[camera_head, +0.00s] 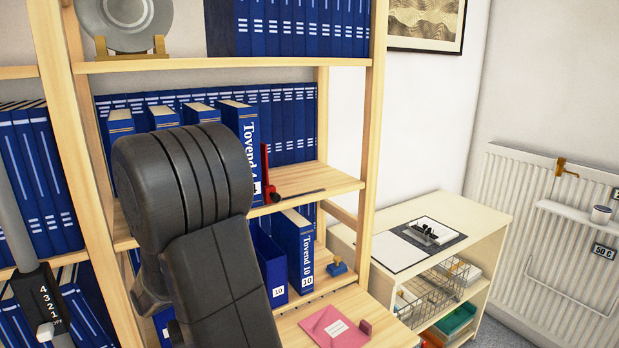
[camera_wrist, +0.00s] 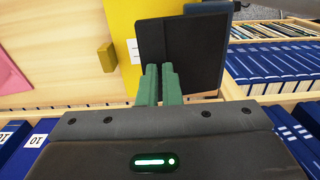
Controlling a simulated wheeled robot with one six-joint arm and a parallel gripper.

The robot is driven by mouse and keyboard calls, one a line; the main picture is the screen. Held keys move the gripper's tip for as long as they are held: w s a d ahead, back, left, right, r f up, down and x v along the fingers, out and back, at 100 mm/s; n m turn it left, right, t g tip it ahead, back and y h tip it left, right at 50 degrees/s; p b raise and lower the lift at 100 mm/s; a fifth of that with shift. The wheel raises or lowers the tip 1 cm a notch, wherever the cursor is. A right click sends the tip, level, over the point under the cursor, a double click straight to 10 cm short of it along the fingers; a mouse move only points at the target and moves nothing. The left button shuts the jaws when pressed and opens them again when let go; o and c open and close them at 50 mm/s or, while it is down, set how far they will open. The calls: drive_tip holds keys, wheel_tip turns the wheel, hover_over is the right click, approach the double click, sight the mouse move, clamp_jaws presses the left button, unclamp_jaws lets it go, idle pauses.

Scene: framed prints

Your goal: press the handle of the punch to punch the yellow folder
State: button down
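The yellow folder (camera_wrist: 120,18) lies on the light wooden surface at the top middle of the wrist view, with a white label partly showing. A flat black piece (camera_wrist: 200,55), probably the handle of the punch, covers much of the folder's right side. My gripper (camera_wrist: 160,68) has its two green fingers close together, with nothing visible between them. Its tips overlap the lower left part of the black piece in the picture; I cannot tell whether they touch it. In the head view my dark arm hides the gripper, the folder and the punch.
A pink folder (camera_head: 335,327) lies on the shelf, lower middle of the head view. Blue binders (camera_head: 298,250) stand close around my arm. A wooden post (camera_head: 373,130) bounds the bookcase on the right. A low cabinet (camera_head: 480,222) and a radiator (camera_head: 555,235) stand beyond it.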

drive_tip(key=shift+f+b, duration=0.35)
drive_tip(key=shift+f, duration=0.3)
drive_tip(key=shift+s+r, duration=0.1)
drive_tip(key=shift+r, duration=0.05)
wheel_tip(320, 180, up, 9)
drive_tip(key=p, duration=0.7)
